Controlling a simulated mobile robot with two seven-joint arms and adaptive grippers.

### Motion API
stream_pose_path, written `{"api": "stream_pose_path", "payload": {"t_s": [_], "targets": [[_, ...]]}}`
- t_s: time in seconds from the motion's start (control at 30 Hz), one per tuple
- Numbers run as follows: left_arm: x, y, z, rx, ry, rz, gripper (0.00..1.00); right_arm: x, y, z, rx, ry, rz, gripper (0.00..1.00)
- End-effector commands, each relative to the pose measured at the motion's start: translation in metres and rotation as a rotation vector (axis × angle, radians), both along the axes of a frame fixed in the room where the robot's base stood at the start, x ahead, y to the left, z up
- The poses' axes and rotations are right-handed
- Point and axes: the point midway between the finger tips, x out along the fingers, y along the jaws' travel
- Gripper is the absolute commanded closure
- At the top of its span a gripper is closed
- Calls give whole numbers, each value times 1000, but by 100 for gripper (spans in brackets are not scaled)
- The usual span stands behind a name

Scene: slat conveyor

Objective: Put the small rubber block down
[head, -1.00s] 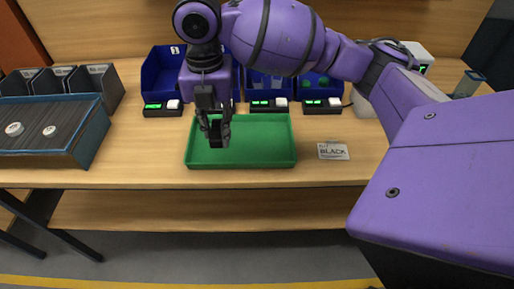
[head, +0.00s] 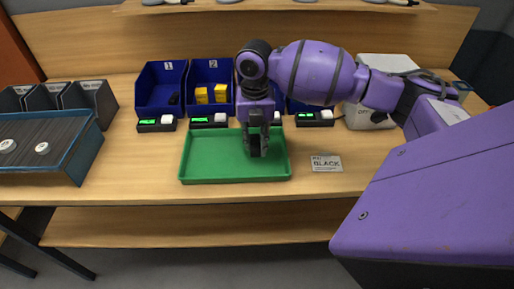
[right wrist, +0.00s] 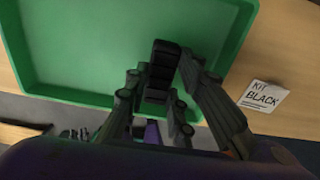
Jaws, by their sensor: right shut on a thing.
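The small rubber block (right wrist: 163,66) is black and shows between my right fingers in the right wrist view. My right gripper (head: 257,149) is shut on it, over the right part of the green tray (head: 200,179) in the head view. In the head view the dark block barely stands out from the dark fingers. The tray floor around it looks bare. I cannot tell whether the block touches the floor. My left gripper is not in view.
Blue bins stand behind the tray; bin 1 (head: 161,78) holds something dark, bin 2 (head: 209,70) yellow blocks. Small units with green displays (head: 209,120) line the tray's back. A "KIT BLACK" card (head: 326,163) lies right of it. The slat conveyor (head: 85,154) is at left.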

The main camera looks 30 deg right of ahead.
Motion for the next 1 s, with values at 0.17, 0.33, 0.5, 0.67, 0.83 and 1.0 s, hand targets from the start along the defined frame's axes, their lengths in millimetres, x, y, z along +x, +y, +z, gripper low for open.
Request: {"api": "stream_pose_path", "payload": {"t_s": [0.17,0.33,0.5,0.67,0.83,1.0], "targets": [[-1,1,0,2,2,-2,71,0,-7,-21,1,4,-1,100],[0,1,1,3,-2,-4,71,1,-7,-39,-1,1,-1,100],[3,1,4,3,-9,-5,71,1,-7,-38,-1,0,0,100],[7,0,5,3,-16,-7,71,1,-7,-42,-1,1,-1,100],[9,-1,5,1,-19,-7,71,1,-7,-42,-1,1,-1,60],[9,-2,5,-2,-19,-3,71,1,-7,-42,-1,1,-1,58]]}}
